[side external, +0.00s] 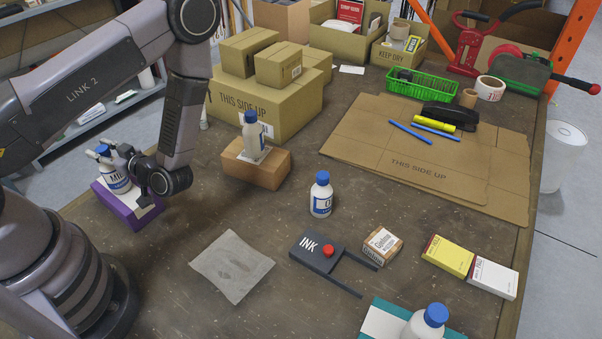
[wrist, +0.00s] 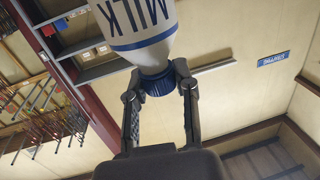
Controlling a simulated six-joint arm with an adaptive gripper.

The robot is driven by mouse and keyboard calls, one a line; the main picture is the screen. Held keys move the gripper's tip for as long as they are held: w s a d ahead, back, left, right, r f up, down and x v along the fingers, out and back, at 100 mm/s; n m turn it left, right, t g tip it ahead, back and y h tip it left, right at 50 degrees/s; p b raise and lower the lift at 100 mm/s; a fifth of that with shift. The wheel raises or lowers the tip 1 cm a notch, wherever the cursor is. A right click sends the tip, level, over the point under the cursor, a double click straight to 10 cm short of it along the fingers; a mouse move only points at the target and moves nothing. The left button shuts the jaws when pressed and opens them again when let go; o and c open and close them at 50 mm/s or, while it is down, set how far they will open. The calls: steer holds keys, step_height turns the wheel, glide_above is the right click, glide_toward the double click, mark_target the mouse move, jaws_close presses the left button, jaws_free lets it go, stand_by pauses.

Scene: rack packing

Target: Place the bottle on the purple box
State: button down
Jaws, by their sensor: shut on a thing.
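My gripper (wrist: 160,82) is shut on the bottle's blue cap (wrist: 157,84), with one finger on each side. In the wrist view the bottle's label (wrist: 135,20) shows at the top. In the side view my gripper (side external: 106,154) is at the bottle's top, and my wrist hides part of the box top.
A similar bottle (side external: 252,132) stands on a brown box (side external: 270,170). Another bottle (side external: 321,196) stands mid-table, and one (side external: 430,322) is at the front edge. A grey cloth (side external: 232,266) and an INK pad (side external: 318,253) lie in front. Large cartons (side external: 280,105) stand behind.

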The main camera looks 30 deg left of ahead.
steer(key=shift+f, duration=0.1)
steer(key=c, duration=0.8)
jaws_free()
steer(key=shift+c, duration=0.2)
